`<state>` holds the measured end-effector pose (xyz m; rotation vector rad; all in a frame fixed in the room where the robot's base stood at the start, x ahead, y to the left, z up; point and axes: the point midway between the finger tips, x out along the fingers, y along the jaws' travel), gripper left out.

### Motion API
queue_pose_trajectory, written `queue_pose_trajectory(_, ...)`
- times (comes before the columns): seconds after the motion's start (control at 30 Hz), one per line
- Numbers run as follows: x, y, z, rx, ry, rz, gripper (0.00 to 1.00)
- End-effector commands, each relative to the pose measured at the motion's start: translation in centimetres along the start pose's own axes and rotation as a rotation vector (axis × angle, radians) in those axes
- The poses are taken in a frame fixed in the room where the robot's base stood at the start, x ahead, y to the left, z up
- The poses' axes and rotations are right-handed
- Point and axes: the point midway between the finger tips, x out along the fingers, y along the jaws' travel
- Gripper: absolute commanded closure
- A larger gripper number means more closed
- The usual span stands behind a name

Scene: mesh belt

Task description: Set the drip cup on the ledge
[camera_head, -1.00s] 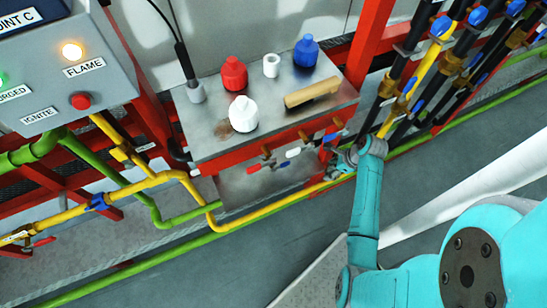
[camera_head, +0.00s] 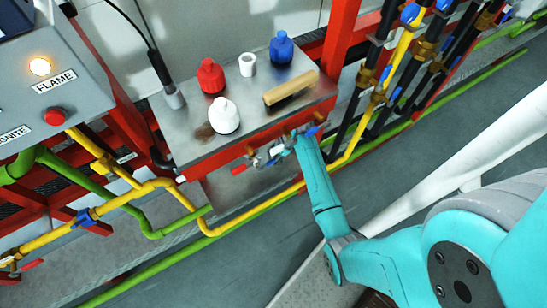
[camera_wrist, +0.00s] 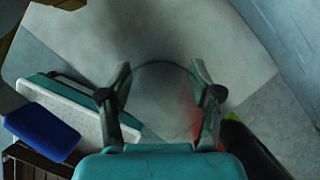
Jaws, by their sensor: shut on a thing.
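My gripper (camera_wrist: 160,75) is shut on a round, greyish, see-through thing (camera_wrist: 163,98), which I take for the drip cup. Its circular rim shows between the two fingers in the wrist view. In the head view my gripper (camera_head: 283,150) is at the front edge of a steel-topped ledge (camera_head: 240,118), by the valves. The held cup cannot be made out clearly there. The ledge carries a red bottle (camera_head: 211,76), a white bottle (camera_head: 224,116), a blue bottle (camera_head: 281,47), a small white cylinder (camera_head: 247,65) and a wooden-backed brush (camera_head: 290,87).
Small valves (camera_head: 262,157) stick out from the ledge's red front. A yellow pipe (camera_head: 250,214) and green pipes (camera_head: 150,270) run below. Black hoses (camera_head: 378,70) stand at the right. A grey control box (camera_head: 50,85) is at the left. Bare steel shows along the ledge's front.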

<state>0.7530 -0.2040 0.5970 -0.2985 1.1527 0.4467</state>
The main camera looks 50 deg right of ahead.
Motion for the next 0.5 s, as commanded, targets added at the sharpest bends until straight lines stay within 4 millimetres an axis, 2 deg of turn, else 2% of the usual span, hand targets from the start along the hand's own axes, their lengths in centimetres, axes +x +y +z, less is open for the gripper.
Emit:
queue_pose_trajectory(0.23, 2.7, 0.0, -1.2, 0.0, 0.001, 0.002, 0.66)
queue_pose_trajectory(0.5, 2.9, 0.0, -1.2, 0.0, 0.0, 0.0, 0.66)
